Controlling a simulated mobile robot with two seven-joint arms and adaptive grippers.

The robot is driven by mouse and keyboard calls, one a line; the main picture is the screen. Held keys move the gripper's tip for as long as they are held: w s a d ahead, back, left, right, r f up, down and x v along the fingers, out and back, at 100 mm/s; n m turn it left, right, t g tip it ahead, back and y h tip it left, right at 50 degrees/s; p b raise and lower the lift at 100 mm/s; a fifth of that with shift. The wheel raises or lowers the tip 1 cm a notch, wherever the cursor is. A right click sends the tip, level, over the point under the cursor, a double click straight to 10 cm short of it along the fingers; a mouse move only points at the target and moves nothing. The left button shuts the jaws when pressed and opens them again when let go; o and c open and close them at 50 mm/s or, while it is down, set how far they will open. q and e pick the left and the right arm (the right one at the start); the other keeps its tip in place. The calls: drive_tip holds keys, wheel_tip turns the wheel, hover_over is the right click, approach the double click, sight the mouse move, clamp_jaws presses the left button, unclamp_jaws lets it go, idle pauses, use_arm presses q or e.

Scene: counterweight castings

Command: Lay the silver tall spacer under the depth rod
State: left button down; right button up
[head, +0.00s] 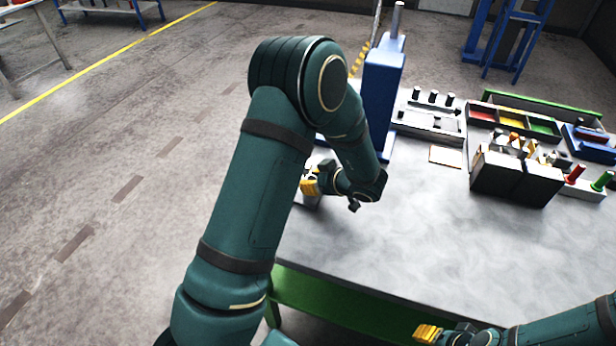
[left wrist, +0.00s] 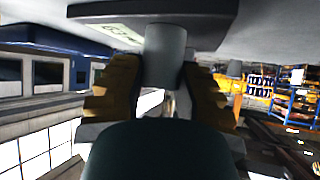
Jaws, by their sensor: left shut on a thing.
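My left gripper (head: 312,183) is low at the left edge of the table, beside the foot of the blue stand (head: 383,85). A metal rod (head: 397,20) sticks up from the stand's top; its lower end is hidden behind my arm. In the left wrist view my left gripper (left wrist: 160,90) is shut on a grey round post (left wrist: 166,52) that joins a flat dark plate with a pale printed label. This looks like the silver tall spacer, but I cannot be sure. My right gripper (head: 428,333) is at the bottom edge, away from these things.
A pale rack with black knobs (head: 432,118), a tray of coloured compartments (head: 512,121), a dark box (head: 516,180) and red and green pegs (head: 574,174) stand toward the back and right. The middle and front of the grey tabletop (head: 400,245) are clear.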

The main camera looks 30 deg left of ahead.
use_arm(q)
drive_tip(key=shift+s+a+r, duration=0.15)
drive_tip(key=shift+s+r, duration=0.05)
drive_tip(key=shift+s, duration=0.25)
drive_tip(key=shift+w+d+f, duration=0.1)
drive_tip(key=shift+w+d, duration=0.1)
drive_tip(key=shift+f, duration=0.1)
use_arm(e)
drive_tip(key=shift+s+a, duration=0.2)
drive_tip(key=shift+s, duration=0.15)
use_arm(q)
drive_tip(key=c, duration=0.8)
unclamp_jaws()
drive_tip(key=shift+s, duration=0.1)
drive_tip(key=shift+o, duration=0.2)
drive_tip(key=shift+d+r, duration=0.1)
drive_tip(key=shift+r, duration=0.2)
drive_tip(key=p+v, duration=0.1)
drive_tip(key=v, duration=1)
drive_tip(key=shift+d+p, duration=0.3)
drive_tip(key=shift+p, duration=0.1)
use_arm(e)
drive_tip(key=shift+w+r, duration=0.3)
drive_tip(key=shift+r, duration=0.55)
